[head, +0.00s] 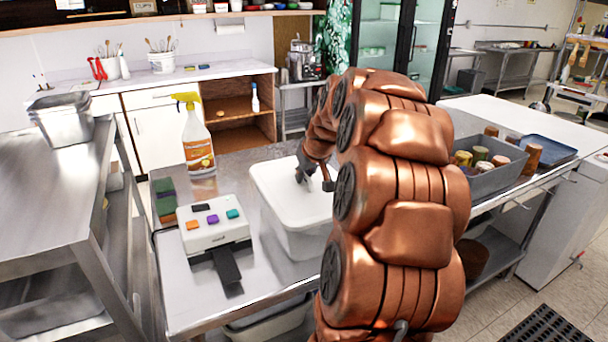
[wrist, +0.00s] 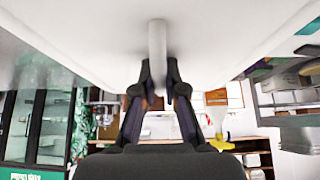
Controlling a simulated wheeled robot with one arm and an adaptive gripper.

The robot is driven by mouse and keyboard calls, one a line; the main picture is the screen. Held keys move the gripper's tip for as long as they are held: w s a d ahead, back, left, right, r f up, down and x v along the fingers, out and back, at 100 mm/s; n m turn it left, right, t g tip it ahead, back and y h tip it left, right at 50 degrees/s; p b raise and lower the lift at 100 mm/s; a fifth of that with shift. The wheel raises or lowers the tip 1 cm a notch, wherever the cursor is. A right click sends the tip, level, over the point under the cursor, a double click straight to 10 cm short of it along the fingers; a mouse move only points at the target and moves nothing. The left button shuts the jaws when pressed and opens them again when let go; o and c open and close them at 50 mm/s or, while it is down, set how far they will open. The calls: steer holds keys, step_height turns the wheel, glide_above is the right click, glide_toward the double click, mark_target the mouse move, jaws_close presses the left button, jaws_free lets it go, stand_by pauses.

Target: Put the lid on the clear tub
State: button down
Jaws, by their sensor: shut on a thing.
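The clear tub (head: 288,238) stands on the steel table, right of the white button box. The white lid (head: 275,184) lies level over the tub's opening; I cannot tell whether its edge touches the rim all round. My gripper (head: 303,176) is above the lid's middle, with my arm covering the lid's right side. In the wrist view, my gripper (wrist: 160,82) is shut on the lid's pale upright handle (wrist: 157,42). The lid's white surface (wrist: 90,35) fills the top of that view. The tub's right side is hidden behind my arm.
The button box (head: 215,230) with coloured buttons stands close left of the tub. A spray bottle (head: 196,140) and sponges (head: 165,200) are behind it. A grey bin (head: 482,172) of cups and a blue tray (head: 543,150) are at right.

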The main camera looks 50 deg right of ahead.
stand_by(0.3)
steer(key=c, duration=1.2)
jaws_free()
steer(key=shift+f, duration=0.1)
steer(key=shift+o, duration=0.2)
steer(key=shift+r+p, duration=0.45)
steer(key=shift+r, duration=3.1)
